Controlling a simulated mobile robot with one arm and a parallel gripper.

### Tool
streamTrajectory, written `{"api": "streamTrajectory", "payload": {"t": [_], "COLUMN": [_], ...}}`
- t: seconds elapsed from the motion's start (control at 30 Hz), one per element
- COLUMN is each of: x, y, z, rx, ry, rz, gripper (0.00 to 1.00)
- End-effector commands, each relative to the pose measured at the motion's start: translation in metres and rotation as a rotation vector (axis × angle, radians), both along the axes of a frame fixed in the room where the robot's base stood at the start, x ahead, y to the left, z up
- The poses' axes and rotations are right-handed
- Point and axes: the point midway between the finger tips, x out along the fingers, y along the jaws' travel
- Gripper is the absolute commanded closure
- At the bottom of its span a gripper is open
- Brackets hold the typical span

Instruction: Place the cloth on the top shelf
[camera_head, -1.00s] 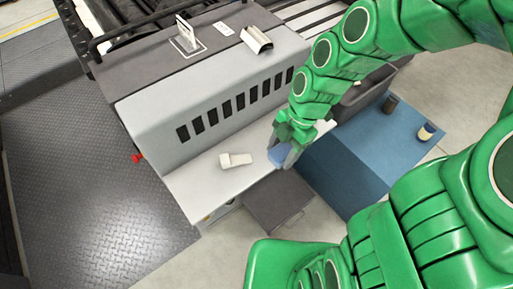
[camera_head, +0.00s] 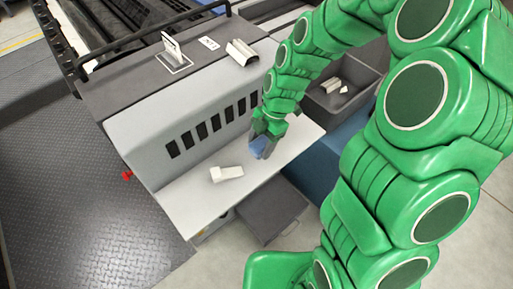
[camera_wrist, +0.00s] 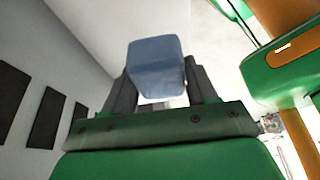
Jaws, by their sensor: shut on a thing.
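The blue cloth (camera_head: 258,146), a folded block, is between the fingers of my gripper (camera_head: 263,150) in the head view. The wrist view shows the cloth (camera_wrist: 156,65) held at the fingertips of my gripper (camera_wrist: 160,84), with a finger on each side. The gripper is over the pale ledge (camera_head: 190,203) of the grey machine. I cannot tell whether the cloth touches the ledge. The machine's dark top surface (camera_head: 125,88) is higher, behind the slotted front panel.
A white object (camera_head: 227,173) lies on the ledge, left of the gripper. A metal piece (camera_head: 241,52) and an upright plate (camera_head: 172,47) stand on the dark top. A grey bin (camera_head: 352,105) with pale pieces is at right. A dark step (camera_head: 262,207) is below the ledge.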

Motion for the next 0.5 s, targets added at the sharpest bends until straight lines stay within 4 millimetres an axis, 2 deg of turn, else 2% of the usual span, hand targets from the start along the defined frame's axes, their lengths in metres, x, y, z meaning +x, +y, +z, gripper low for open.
{"api": "streamTrajectory", "payload": {"t": [0.2,0.5], "x": [0.014,0.032], "y": [0.006,0.012], "z": [-0.022,-0.041], "rx": [-0.002,0.000], "ry": [0.005,0.000], "rz": [0.000,-0.001], "gripper": [0.72,0.72]}}
